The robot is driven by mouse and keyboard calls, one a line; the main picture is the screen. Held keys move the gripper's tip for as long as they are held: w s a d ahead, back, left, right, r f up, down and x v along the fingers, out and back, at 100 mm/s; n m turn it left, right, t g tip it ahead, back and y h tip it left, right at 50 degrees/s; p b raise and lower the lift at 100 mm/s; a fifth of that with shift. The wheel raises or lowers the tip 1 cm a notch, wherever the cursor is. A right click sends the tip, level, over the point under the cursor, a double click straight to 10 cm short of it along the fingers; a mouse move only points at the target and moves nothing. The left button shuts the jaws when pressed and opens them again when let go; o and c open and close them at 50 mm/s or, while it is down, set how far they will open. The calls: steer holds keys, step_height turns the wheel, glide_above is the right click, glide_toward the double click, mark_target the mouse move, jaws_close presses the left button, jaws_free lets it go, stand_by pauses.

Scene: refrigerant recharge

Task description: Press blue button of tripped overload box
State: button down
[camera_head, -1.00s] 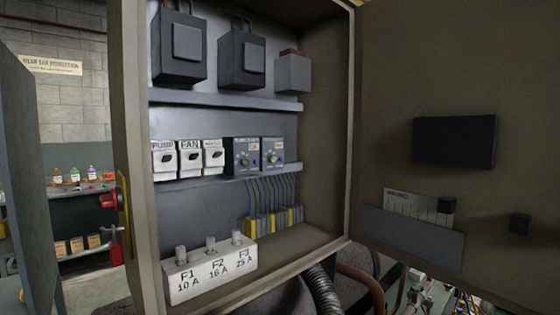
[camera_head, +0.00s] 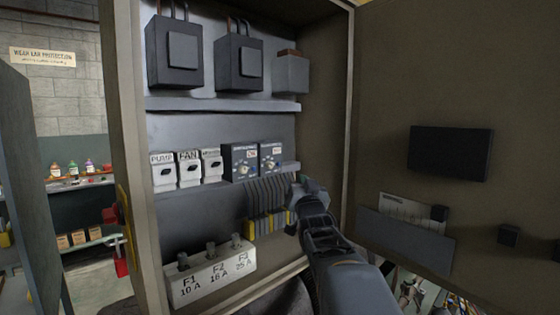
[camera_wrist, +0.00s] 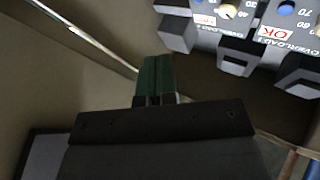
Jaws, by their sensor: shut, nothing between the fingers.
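Two dark overload boxes sit side by side on the cabinet's middle shelf in the head view, a left one (camera_head: 240,174) and a right one (camera_head: 271,170). Each has a pale dial and a small label with red marks. In the wrist view, one box shows a blue button (camera_wrist: 286,8) and a label (camera_wrist: 277,33) reading OK. The other box's label (camera_wrist: 204,19) is too small to read. I cannot tell which box is tripped. My gripper (camera_head: 303,184) is shut and empty, right of and slightly below the boxes; its fingers (camera_wrist: 152,80) show in the wrist view, apart from the boxes.
White switches (camera_head: 190,168) stand left of the boxes. A terminal strip (camera_head: 266,222) with wires sits below, and a fuse block (camera_head: 212,275) at the cabinet bottom. The open door (camera_head: 380,95) bounds the right side. The space in front of the boxes is clear.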

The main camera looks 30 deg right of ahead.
mark_target(278, 164)
steer(key=shift+s+d+r+t+h, duration=0.15)
steer(key=shift+d+r+t, duration=0.15)
steer(key=shift+r, duration=0.25)
steer(key=shift+s+d+r+t+h, duration=0.15)
steer(key=shift+d+r+t, duration=0.1)
steer(key=shift+r, duration=0.35)
steer(key=shift+s+d+r+t+h, duration=0.15)
steer(key=shift+d+r+t, duration=0.15)
steer(key=shift+r, duration=0.25)
steer(key=w+a+p, duration=0.1)
steer(key=w+p, duration=0.3)
steer(key=w, duration=0.4)
steer(key=shift+w+a, duration=0.3)
steer(key=shift+w+f, duration=0.1)
steer(key=shift+w, duration=0.05)
stand_by(0.9)
steer(key=shift+w+a, duration=0.1)
steer(key=shift+w, duration=0.2)
